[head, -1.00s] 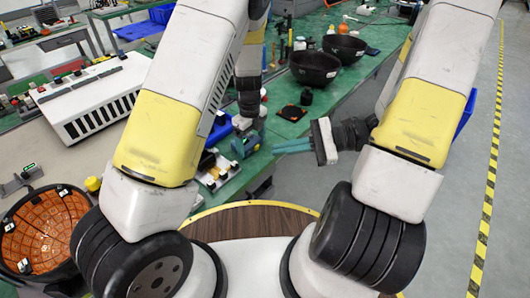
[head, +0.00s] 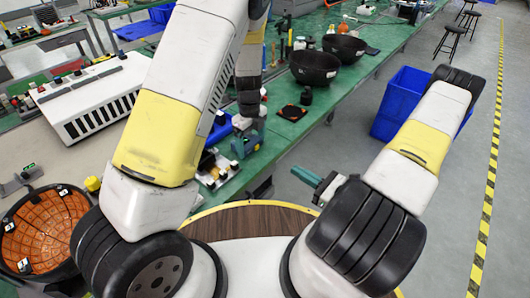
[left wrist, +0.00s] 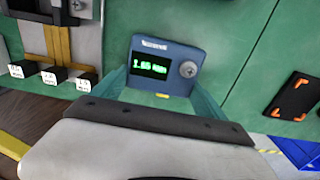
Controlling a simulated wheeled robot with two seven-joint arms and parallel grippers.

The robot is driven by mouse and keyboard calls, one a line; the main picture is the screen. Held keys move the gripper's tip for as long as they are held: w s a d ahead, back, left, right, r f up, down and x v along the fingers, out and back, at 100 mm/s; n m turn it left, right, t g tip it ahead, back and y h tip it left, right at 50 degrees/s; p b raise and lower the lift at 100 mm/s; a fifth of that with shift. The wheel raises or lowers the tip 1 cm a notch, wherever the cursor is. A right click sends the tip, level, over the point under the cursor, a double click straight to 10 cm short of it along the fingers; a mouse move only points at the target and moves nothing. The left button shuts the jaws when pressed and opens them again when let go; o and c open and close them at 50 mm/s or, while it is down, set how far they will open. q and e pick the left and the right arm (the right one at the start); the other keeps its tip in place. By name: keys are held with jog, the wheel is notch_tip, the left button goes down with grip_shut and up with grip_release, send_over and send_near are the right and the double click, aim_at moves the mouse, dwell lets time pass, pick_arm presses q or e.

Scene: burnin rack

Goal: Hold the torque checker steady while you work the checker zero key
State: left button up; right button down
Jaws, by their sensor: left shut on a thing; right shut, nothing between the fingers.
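The torque checker (left wrist: 150,57) is a small dark blue box with a green lit display in the left wrist view; it appears to read 1.65 N·m. A round grey button (left wrist: 188,69) sits on its face, right of the display; I cannot tell for sure that it is the zero key. My left gripper (left wrist: 165,88) is shut on the checker, one teal finger on each side. In the head view my left gripper (head: 247,142) is over the bench's near edge, and the checker is small there. My right gripper (head: 312,178) is shut and empty, right of the bench edge.
White-topped blocks (left wrist: 50,76) stand left of the checker, and a black pad with orange marks (left wrist: 291,96) lies right. Black bowls (head: 314,68) stand farther along the green bench. A blue bin (head: 402,95) stands on the floor beyond my right arm.

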aim_at(258, 148)
jog(key=shift+a, duration=0.1)
jog(key=x, duration=1.4)
jog(key=shift+w+a, duration=0.35)
jog(key=shift+w, duration=0.05)
jog(key=shift+w+a, duration=0.3)
pick_arm(q)
jog(key=shift+s+d, duration=0.1)
jog(key=shift+d, duration=0.05)
jog(key=shift+f, duration=0.1)
pick_arm(e)
jog(key=v, duration=1.4)
